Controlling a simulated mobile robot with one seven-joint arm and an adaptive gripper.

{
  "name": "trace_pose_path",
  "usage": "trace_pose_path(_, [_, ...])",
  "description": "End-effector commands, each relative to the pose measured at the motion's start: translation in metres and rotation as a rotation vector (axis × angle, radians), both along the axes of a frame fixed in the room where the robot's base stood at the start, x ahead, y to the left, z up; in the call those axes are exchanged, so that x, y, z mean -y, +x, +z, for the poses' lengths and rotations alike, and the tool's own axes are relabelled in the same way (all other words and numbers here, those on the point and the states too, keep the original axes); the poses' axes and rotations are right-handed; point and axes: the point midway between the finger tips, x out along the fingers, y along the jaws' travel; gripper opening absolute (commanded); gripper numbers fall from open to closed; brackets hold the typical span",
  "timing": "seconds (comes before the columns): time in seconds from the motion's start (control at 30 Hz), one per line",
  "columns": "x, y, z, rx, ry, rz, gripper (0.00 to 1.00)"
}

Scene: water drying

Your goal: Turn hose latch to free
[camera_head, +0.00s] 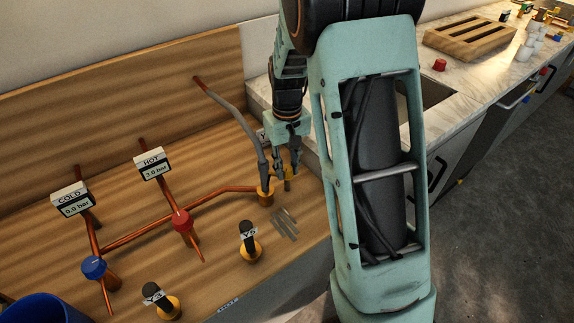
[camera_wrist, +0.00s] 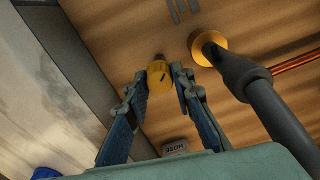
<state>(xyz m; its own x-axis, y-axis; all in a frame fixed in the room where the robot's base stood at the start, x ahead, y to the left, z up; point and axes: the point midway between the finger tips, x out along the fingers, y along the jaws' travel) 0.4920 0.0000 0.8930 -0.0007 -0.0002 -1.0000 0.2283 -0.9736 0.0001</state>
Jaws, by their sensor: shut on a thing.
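The hose latch is a small yellow knob (camera_wrist: 159,84) with a dark line on its face, seen in the wrist view. It also shows in the head view as a yellow piece (camera_head: 289,184) below my fingers. My gripper (camera_head: 284,170) reaches down over it beside the hose fitting. In the wrist view, my gripper (camera_wrist: 159,75) has one finger on each side of the knob, shut on it. A grey hose (camera_head: 246,128) runs from a copper pipe end at the back down to a yellow fitting (camera_head: 266,191), just left of the latch.
A HOSE label (camera_wrist: 175,147) is near the latch. Slots (camera_head: 285,223) are cut in the board in front. A red valve (camera_head: 182,220), a blue valve (camera_head: 94,267) and two yellow-based knobs stand to the left. The COLD gauge (camera_head: 72,200) reads 0.0 bar, the HOT gauge (camera_head: 152,165) 3.0 bar.

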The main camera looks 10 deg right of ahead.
Motion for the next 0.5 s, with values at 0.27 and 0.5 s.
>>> trace_pose_path(0.27, [0.0001,0.0003,0.0016,0.001,0.0,-0.262,0.0])
trace_pose_path(0.5, [0.0002,0.0004,0.0014,0.001,-0.001,-0.471,0.0])
